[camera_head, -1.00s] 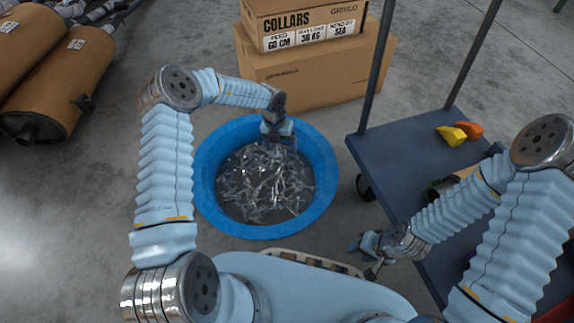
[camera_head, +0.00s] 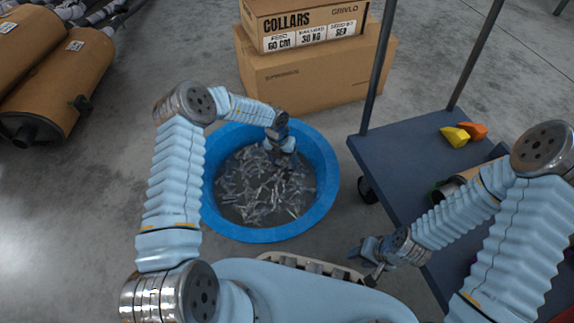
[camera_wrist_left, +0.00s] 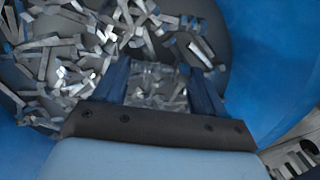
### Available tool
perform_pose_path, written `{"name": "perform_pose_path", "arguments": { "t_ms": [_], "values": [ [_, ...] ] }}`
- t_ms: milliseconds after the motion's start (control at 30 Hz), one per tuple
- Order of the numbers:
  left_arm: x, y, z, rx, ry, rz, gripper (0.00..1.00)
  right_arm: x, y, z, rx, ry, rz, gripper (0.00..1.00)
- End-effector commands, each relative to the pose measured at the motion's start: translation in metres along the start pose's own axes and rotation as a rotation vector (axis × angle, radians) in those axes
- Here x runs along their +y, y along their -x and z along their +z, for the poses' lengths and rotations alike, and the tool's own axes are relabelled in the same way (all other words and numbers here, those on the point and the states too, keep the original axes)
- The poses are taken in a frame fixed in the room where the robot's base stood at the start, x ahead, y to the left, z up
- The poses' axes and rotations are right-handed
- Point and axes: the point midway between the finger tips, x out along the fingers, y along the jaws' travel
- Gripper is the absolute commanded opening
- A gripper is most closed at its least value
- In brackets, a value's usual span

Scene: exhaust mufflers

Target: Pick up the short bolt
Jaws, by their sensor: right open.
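Many metal bolts (camera_head: 262,190) lie in a loose heap in a blue round tub (camera_head: 325,175) on the floor. They also fill the upper left of the left wrist view (camera_wrist_left: 75,60). I cannot tell which one is the short bolt. My left gripper (camera_head: 284,155) points down into the tub, over the far part of the heap. In the left wrist view its two blue fingers (camera_wrist_left: 160,85) stand apart, with bolts showing between and beyond them. My right gripper (camera_head: 362,258) is open, away from the tub, near the cart's front left corner.
A dark blue cart (camera_head: 395,165) with upright posts stands at the right, with yellow (camera_head: 455,137) and orange pieces on it. Cardboard boxes (camera_head: 310,75) stand behind the tub. Brown mufflers (camera_head: 45,95) lie at the upper left. Floor left of the tub is clear.

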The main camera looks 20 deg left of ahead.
Motion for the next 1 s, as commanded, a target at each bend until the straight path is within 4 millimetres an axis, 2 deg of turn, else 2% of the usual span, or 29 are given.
{"name": "perform_pose_path", "arguments": {
  "t_ms": [33, 133, 367, 533, 700, 767, 1000],
  "values": [
    [0.0, 0.0, 0.0, 0.0, 0.0, 0.0, 0.53, 0.0, 0.0, 0.0, 0.0, 0.0, 0.0, 0.43],
    [0.0, 0.0, 0.0, 0.0, 0.0, 0.0, 0.38, 0.0, 0.0, 0.0, 0.0, 0.0, 0.0, 0.43],
    [0.0, 0.001, 0.0, 0.0, 0.0, 0.0, 0.37, 0.0, 0.0, 0.0, 0.0, 0.0, 0.0, 0.43],
    [-0.001, 0.01, 0.0, -0.001, 0.0, 0.0, 0.37, -0.001, 0.003, 0.0, -0.001, 0.0, 0.0, 0.43],
    [-0.005, 0.036, 0.001, -0.002, 0.0, 0.0, 0.37, -0.004, 0.011, 0.0, -0.002, 0.0, 0.0, 0.43],
    [-0.014, 0.044, 0.008, -0.002, -0.001, -0.001, 0.37, -0.005, 0.013, 0.0, -0.003, 0.001, 0.0, 0.43],
    [-0.056, 0.091, 0.04, -0.001, 0.0, -0.002, 0.37, -0.01, 0.025, 0.001, -0.007, 0.001, -0.001, 0.43]
  ]
}}
